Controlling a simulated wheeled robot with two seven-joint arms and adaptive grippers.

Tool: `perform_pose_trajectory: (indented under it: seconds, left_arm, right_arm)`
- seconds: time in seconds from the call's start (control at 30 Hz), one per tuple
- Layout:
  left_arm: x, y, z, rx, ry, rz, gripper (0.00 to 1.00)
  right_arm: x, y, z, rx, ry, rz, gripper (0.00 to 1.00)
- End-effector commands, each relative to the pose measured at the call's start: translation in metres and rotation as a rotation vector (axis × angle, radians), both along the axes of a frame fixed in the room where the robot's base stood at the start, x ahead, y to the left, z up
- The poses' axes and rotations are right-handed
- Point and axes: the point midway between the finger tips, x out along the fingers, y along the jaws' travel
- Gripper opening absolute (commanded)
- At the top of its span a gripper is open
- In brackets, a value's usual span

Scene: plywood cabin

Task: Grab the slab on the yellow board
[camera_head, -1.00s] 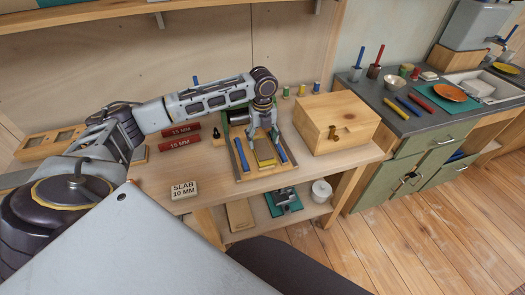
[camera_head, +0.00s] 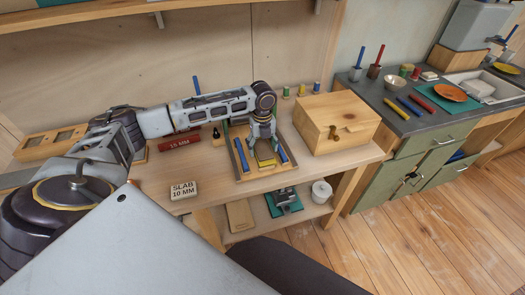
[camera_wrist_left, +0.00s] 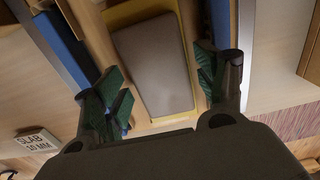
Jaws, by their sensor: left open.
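The slab (camera_wrist_left: 154,65) is a flat grey-brown rectangle with rounded corners, lying on the yellow board (camera_wrist_left: 118,14) in the left wrist view. In the head view the yellow board (camera_head: 265,161) shows below my left gripper (camera_head: 262,143), which hides most of the slab. My left gripper is open. In the wrist view its green-padded fingertips (camera_wrist_left: 160,78) stand on either side of the slab, with a visible gap at each side. The slab lies slightly tilted between them. My right gripper is not in view.
Blue bars (camera_head: 242,159) flank the yellow board on the wooden fixture. A wooden box (camera_head: 335,122) stands close at right. A "SLAB 10 MM" sign (camera_head: 183,190) and a red "15 MM" block (camera_head: 178,145) are to the left. The bench front between is clear.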

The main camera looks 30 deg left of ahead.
Motion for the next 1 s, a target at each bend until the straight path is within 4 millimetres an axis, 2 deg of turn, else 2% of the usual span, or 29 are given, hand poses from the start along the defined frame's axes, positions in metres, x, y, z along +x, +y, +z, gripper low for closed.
perform_pose_trajectory:
  seconds: [0.03,0.13,0.37,0.77,1.0]
  left_arm:
    - [0.0,0.0,0.0,0.0,0.0,0.0,0.7]
    - [0.0,0.0,0.0,0.0,0.0,0.0,0.57]
    - [0.0,0.0,0.0,0.0,0.0,0.0,0.28]
    - [0.001,0.0,0.006,0.0,-0.001,0.0,0.27]
    - [0.001,0.0,0.031,0.0,-0.004,0.0,0.27]
  right_arm:
    - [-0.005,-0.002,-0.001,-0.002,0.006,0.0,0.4]
    - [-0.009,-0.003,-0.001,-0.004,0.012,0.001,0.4]
    - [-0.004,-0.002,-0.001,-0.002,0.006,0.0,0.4]
    - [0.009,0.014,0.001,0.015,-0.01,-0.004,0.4]
    - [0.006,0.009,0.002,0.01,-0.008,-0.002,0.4]
